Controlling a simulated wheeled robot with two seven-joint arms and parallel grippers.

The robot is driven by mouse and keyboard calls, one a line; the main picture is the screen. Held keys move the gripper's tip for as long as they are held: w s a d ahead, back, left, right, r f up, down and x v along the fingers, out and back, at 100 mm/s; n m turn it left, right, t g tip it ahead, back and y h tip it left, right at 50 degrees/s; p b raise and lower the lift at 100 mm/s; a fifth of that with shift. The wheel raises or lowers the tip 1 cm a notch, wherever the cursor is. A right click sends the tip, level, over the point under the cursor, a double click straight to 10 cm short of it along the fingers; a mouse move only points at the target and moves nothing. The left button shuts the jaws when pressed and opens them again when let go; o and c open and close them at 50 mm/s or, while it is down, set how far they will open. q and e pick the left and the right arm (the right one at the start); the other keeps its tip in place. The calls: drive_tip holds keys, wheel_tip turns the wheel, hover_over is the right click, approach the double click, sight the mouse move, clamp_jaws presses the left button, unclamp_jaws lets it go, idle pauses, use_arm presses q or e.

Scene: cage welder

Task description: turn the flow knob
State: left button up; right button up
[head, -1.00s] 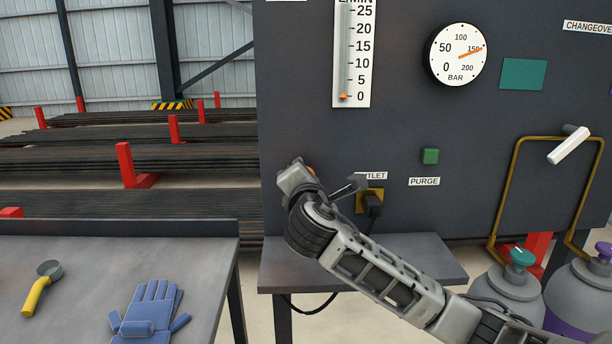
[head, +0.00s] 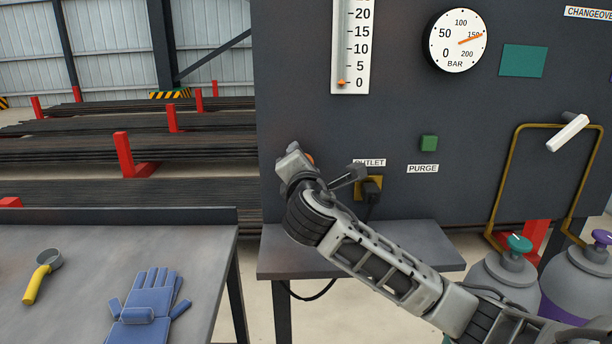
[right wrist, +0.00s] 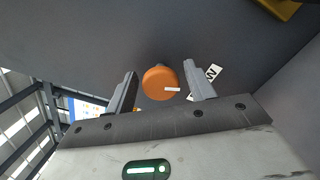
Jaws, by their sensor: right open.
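The flow knob is a round orange knob with a white mark, on the dark panel. In the right wrist view the knob (right wrist: 160,82) sits between the two grey fingers of my open right gripper (right wrist: 158,77), with gaps on both sides; I cannot tell how deep it lies between them. In the head view my right gripper (head: 293,163) is at the panel's left edge and hides most of the knob (head: 310,159). The flow tube (head: 352,45) above has its orange float at 0. My left gripper is not in view.
A pressure gauge (head: 458,40), a green purge button (head: 429,143) and an outlet fitting (head: 369,187) are on the panel. A brass pipe loop (head: 511,184) and gas bottles (head: 507,277) stand right. A bench (head: 200,256) with blue gloves (head: 146,308) is left.

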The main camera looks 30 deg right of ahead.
drive_tip(key=b+v, duration=0.1)
drive_tip(key=v, duration=1.4)
drive_tip(key=shift+s+a, duration=0.2)
drive_tip(key=shift+a, duration=0.05)
drive_tip(key=a+f+m+g+y, duration=0.25)
drive_tip(key=a+f+y, duration=0.2)
drive_tip(key=f, duration=0.75)
drive_tip(key=a+f+m+g+y, duration=0.1)
drive_tip(key=a+f+m+y, duration=0.3)
drive_tip(key=f, duration=0.9)
drive_tip(key=s+a+f+m+g+y, duration=0.1)
drive_tip(key=s+f+m+y, duration=0.1)
drive_tip(key=s+f+m, duration=0.3)
drive_tip(key=s+a+f+m+y, duration=0.1)
drive_tip(key=s+a+f+m, duration=0.1)
drive_tip(key=s+f+m, duration=0.3)
drive_tip(key=s+f, duration=0.3)
drive_tip(key=shift+a+f+g+y, duration=0.2)
drive_tip(key=shift+a+g+y, duration=0.05)
drive_tip(key=shift+g+y, duration=0.1)
clamp_jaws()
